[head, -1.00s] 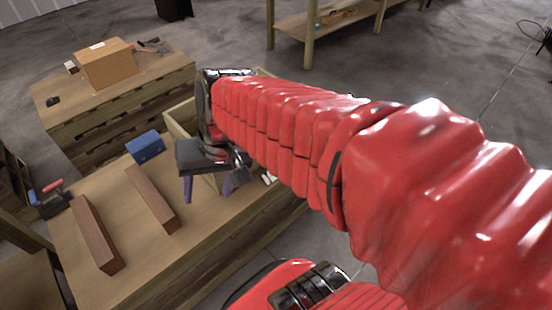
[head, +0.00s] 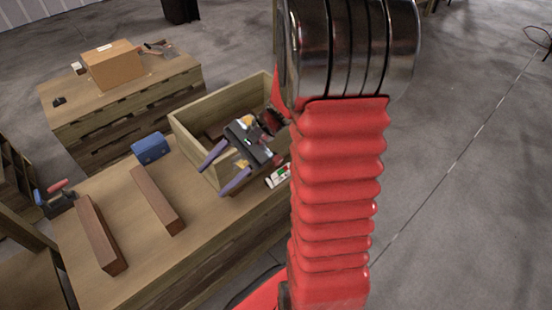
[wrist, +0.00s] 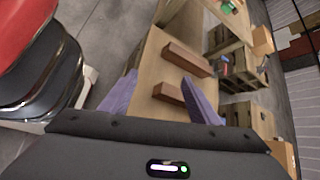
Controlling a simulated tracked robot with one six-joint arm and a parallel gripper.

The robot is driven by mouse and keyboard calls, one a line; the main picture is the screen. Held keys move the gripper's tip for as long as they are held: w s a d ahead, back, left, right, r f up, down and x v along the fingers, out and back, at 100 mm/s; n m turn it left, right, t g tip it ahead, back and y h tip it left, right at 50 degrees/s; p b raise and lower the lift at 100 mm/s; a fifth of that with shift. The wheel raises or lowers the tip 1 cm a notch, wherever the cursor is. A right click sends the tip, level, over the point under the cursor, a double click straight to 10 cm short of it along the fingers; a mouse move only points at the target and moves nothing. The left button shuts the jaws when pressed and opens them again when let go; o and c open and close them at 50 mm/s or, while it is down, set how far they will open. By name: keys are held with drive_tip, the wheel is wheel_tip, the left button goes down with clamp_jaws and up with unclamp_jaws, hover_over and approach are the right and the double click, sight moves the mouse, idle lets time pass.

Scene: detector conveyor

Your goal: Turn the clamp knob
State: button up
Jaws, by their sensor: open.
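The clamp (head: 54,200) sits at the left end of the near workbench, with a blue body and a red handle or knob. It also shows small in the wrist view (wrist: 225,66), where its knob is too small to make out clearly. My gripper (head: 212,180) has two purple fingers spread apart with nothing between them. It hangs over the right part of the bench, in front of the open wooden box and well to the right of the clamp. In the wrist view, my gripper (wrist: 158,78) points toward the bench top.
Two brown wooden bars (head: 158,200) lie on the bench between my gripper and the clamp. A blue case (head: 151,148) sits behind them. An open wooden box (head: 182,140) stands at the bench's right end. A second bench (head: 70,95) behind carries a cardboard box (head: 112,66).

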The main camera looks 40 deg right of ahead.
drive_tip(key=w+d+f+m+t, duration=0.1)
drive_tip(key=d+f+m+t, duration=0.2)
drive_tip(key=d+f+m, duration=0.1)
drive_tip(key=w+d+f+m+t, duration=0.2)
drive_tip(key=d+f+m+t, duration=0.1)
drive_tip(key=d, duration=0.4)
drive_tip(key=w+d+f+m+t, duration=0.1)
drive_tip(key=d+f+m+t, duration=0.2)
drive_tip(key=d+f+m, duration=0.2)
drive_tip(key=shift+w+d+f+m, duration=0.3)
drive_tip(key=shift+w+d+f, duration=0.1)
drive_tip(key=shift+d+f, duration=0.25)
drive_tip(key=m+t+h, duration=0.6)
drive_tip(key=m+h, duration=0.3)
drive_tip(key=m, duration=0.3)
approach(279, 162)
drive_tip(key=s, duration=0.5)
drive_tip(key=shift+d+f, duration=0.1)
drive_tip(key=shift+f, duration=0.2)
drive_tip(key=w, duration=1.3)
drive_tip(key=shift+w+a, duration=0.2)
drive_tip(key=shift+w, duration=0.2)
drive_tip(key=shift+c, duration=0.7)
